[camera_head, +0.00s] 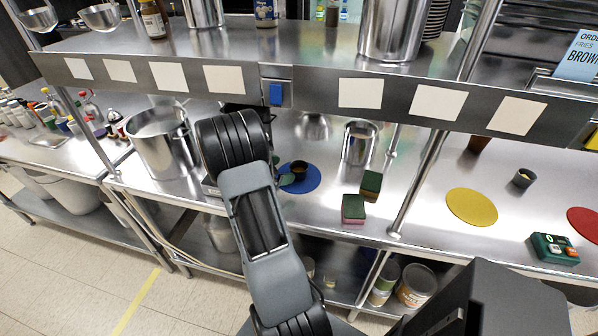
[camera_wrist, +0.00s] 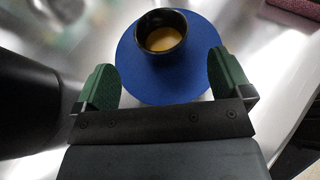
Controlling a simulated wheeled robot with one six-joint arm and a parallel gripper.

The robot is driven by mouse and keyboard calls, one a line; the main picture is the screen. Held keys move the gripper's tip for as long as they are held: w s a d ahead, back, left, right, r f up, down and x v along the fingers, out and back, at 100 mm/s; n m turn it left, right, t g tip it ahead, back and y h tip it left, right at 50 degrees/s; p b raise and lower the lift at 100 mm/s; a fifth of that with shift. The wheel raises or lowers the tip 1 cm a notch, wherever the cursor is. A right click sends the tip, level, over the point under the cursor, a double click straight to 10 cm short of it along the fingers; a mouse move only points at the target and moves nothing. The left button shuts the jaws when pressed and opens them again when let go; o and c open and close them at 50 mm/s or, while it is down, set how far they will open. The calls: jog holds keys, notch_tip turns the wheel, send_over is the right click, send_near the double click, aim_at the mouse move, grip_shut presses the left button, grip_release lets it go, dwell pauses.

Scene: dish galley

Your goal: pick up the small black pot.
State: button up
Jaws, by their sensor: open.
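A small black pot (camera_wrist: 162,38) with yellow-brown contents stands upright on a round blue mat (camera_wrist: 150,88) in the wrist view. In the head view the same pot (camera_head: 300,166) sits on the blue mat (camera_head: 309,182), partly beside my gripper. My gripper (camera_wrist: 161,62) is open, with its green fingers apart on either side of the mat. The pot is ahead of the fingertips and between their lines; no contact shows. A second small dark pot (camera_head: 523,178) with pale yellow contents stands at the far right of the counter.
Two sponges, one green-topped (camera_head: 371,184) and one pink and green (camera_head: 353,209), lie right of the mat. A metal pot (camera_head: 358,146) stands behind. A large stockpot (camera_head: 161,148) is left. A shelf edge (camera_head: 410,98) overhangs the counter. A yellow mat (camera_head: 472,207) lies right.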

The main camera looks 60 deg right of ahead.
aim_at(305, 168)
jog(key=shift+p+x, duration=0.55)
jog(key=shift+x, duration=2.75)
jog(key=shift+a, duration=0.1)
jog(key=shift+c, duration=0.4)
jog(key=c, duration=1)
jog(key=shift+r, duration=0.15)
